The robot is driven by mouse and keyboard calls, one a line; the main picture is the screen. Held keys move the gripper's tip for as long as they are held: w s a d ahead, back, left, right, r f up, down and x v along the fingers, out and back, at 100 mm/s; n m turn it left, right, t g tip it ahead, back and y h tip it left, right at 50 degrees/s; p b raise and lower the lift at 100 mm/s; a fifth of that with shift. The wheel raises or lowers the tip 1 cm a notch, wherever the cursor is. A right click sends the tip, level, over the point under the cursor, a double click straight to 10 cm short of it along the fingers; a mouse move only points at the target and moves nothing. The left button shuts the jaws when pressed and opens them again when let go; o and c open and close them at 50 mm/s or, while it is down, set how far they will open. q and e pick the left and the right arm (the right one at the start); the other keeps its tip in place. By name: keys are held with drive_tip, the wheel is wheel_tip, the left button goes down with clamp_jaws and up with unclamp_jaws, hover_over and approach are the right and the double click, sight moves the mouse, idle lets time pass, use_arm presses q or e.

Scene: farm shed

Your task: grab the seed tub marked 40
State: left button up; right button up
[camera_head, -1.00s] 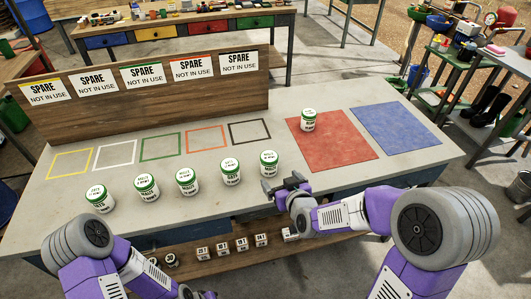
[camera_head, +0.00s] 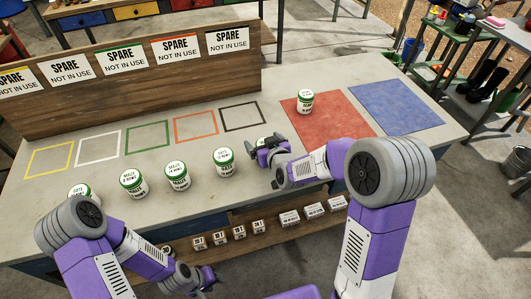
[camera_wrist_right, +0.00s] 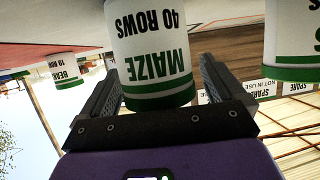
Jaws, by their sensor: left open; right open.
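The seed tub marked MAIZE 40 ROWS (camera_wrist_right: 150,45), white with green bands, appears upside down in the right wrist view. It stands between the fingers of my right gripper (camera_wrist_right: 158,70), which is open around it. In the head view, my right gripper (camera_head: 265,148) hides most of this tub at the right end of the tub row. My left gripper (camera_head: 207,279) is open and empty, low in front of the bench, away from the tubs.
Several similar tubs (camera_head: 177,176) stand to the left along the bench (camera_head: 230,205). Another tub (camera_head: 305,102), marked BEANS 19 ROWS in the wrist view (camera_wrist_right: 68,73), stands on the red mat (camera_head: 335,132). The blue mat (camera_head: 397,106) and the coloured outlines (camera_head: 148,137) are empty.

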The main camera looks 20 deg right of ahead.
drive_tip(key=shift+w, duration=0.1)
drive_tip(key=c, duration=1.2)
drive_tip(key=shift+o, duration=0.2)
drive_tip(key=shift+r, duration=0.1)
